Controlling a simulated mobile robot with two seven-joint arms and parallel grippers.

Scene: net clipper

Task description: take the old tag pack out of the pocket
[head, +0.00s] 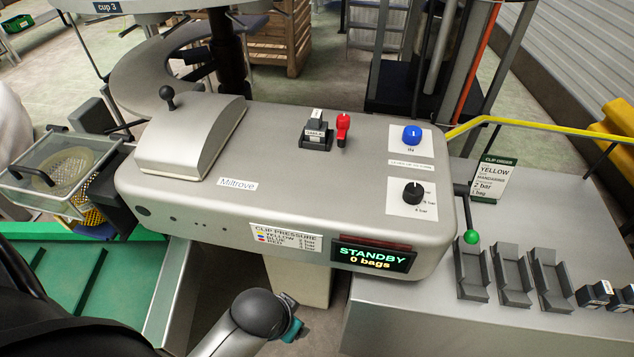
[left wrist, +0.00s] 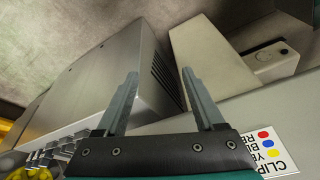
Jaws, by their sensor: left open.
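A small dark tag pack (head: 316,128) with a pale label stands upright in a black pocket (head: 315,143) on top of the grey machine (head: 270,140). Its lower part is hidden in the pocket. A red piece (head: 343,128) stands just right of it. My left gripper (left wrist: 160,73) is open and empty in the left wrist view, with the machine's printed front beside it. In the head view only my wrist and a bit of teal show, low in front of the machine and well away from the pocket; the fingers are hidden. My right gripper is not in view.
A blue knob (head: 412,135) and a black knob (head: 412,193) sit on the machine's right. Its display (head: 372,257) reads STANDBY, 0 bags. A side table holds a green-balled lever (head: 471,236), several grey holders (head: 512,278) and dark labelled packs (head: 594,293). A yellow rail (head: 545,127) runs behind.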

